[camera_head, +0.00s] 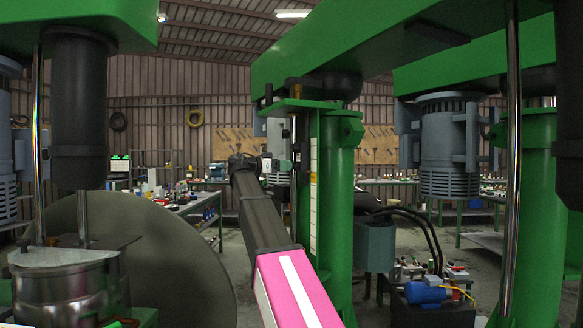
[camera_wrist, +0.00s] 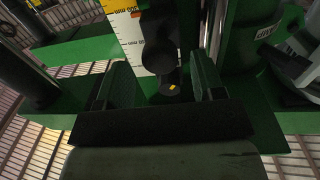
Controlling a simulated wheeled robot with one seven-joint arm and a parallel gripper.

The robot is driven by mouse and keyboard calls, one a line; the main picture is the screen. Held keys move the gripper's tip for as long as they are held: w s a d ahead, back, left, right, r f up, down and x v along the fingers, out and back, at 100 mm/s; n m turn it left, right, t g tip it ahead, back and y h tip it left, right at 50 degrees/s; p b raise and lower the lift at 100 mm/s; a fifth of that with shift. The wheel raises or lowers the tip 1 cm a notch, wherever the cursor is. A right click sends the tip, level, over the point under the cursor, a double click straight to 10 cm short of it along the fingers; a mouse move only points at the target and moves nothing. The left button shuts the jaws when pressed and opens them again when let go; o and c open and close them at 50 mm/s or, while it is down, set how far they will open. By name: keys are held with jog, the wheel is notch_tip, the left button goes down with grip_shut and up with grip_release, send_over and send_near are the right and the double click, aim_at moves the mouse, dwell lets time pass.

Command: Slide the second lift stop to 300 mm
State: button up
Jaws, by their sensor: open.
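My gripper (camera_wrist: 160,72) is open in the wrist view, with one finger on each side of a dark round knob (camera_wrist: 160,54). The knob appears to belong to a lift stop in front of the scale; I cannot tell which stop it is or whether the fingers touch it. A dark part with a small yellow mark (camera_wrist: 172,88) lies just below the knob in the picture. The white and yellow millimetre scale (camera_wrist: 127,35) is partly hidden by it. In the head view my gripper (camera_head: 272,164) is beside the green column's scale (camera_head: 313,190); the stop is unclear there.
The green column (camera_head: 337,200) and its overhead beam (camera_head: 400,40) stand close to my arm. A steel vessel (camera_head: 65,285) and a large grey disc (camera_head: 170,260) are at left. A shiny rod (camera_head: 512,160) rises at right. Workbenches stand behind.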

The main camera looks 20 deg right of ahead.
jog(key=a, duration=0.6)
jog(key=shift+s+a, duration=0.25)
jog(key=shift+s, duration=0.05)
